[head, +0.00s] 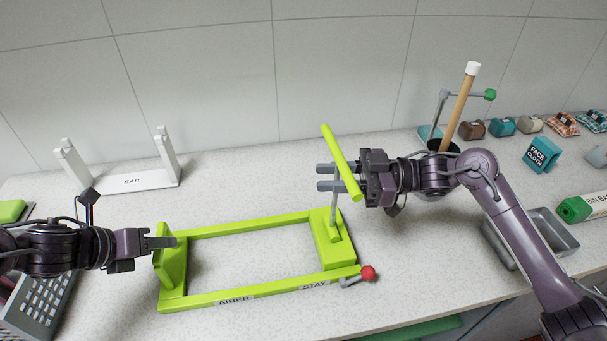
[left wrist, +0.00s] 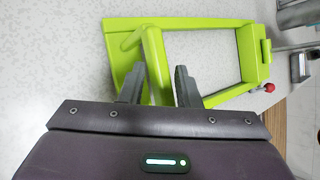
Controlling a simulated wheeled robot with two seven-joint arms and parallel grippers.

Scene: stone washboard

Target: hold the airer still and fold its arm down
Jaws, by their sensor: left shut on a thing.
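The lime-green airer (head: 240,292) lies on the counter as a rectangular frame with an upright block at each end. A thin grey post rises from its right end and carries a slanted green bar (head: 335,148), which is the arm, standing up. A red knob (head: 368,273) sits at the front right corner by the "STAY" label. My left gripper (head: 168,243) is shut on the left end piece of the airer; the left wrist view shows its fingers (left wrist: 157,88) either side of that green piece. My right gripper (head: 328,177) is open, its fingers apart behind the green bar.
A white "BAR" stand (head: 130,181) is at the back left. A grey basket (head: 42,300) is at the left edge. A dark pot with a wooden stick (head: 460,105), cloth rolls and a metal tray (head: 545,232) stand on the right.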

